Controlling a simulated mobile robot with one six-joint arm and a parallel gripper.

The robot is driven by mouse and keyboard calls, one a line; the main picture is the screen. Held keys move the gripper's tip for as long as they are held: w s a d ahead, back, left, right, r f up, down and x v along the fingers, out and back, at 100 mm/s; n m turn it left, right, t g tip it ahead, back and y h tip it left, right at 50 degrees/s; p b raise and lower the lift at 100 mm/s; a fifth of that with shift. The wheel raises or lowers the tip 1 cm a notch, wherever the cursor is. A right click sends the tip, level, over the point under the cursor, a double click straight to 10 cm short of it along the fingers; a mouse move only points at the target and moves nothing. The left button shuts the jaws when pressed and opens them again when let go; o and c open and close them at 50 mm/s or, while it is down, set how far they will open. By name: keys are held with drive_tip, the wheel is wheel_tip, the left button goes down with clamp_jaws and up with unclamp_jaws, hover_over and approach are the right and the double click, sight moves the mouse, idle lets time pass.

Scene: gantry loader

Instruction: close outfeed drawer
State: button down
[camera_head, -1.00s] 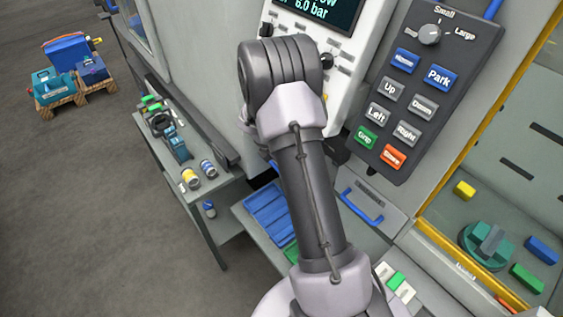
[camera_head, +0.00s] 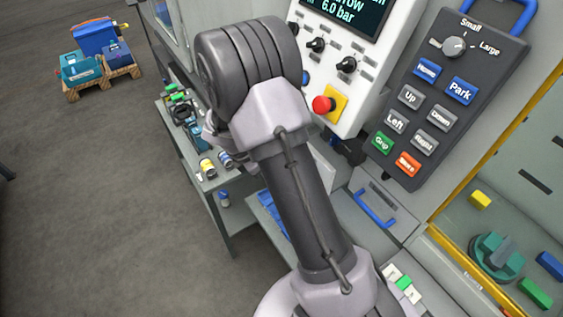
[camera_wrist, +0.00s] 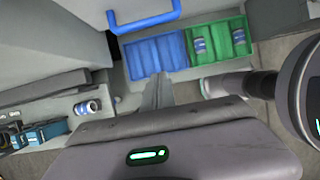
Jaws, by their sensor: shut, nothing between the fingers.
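A blue bar handle (camera_head: 375,212) sits on a grey panel (camera_head: 398,218) below the button pendant. A blue handle also shows at the top of the wrist view (camera_wrist: 147,22). Just beyond my fingers is an open drawer with a blue divided tray (camera_wrist: 154,57) and a green tray (camera_wrist: 237,30) holding cans with blue bands. A sliver of the blue tray shows left of my arm in the head view (camera_head: 268,213). My gripper (camera_wrist: 157,82) is shut and empty, its tips near the blue tray; whether they touch it is unclear. My arm hides the gripper in the head view.
A side bench (camera_head: 205,150) with tools and cans stands left of the drawer. The control panel (camera_head: 345,75) with a red button and the pendant (camera_head: 445,95) are close to my arm. A yellow-framed window (camera_head: 450,250) is at right. Open floor lies at left.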

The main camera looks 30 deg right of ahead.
drive_tip(key=s+a+f+h+b, duration=0.1)
drive_tip(key=s+f+h+b, duration=0.35)
drive_tip(key=s+h, duration=0.6)
drive_tip(key=r+b+x, duration=0.1)
drive_tip(key=b+x, duration=0.2)
drive_tip(key=x, duration=1.1)
drive_tip(key=shift+r, duration=0.2)
drive_tip(key=shift+s+y, duration=0.15)
drive_tip(key=shift+y, duration=0.1)
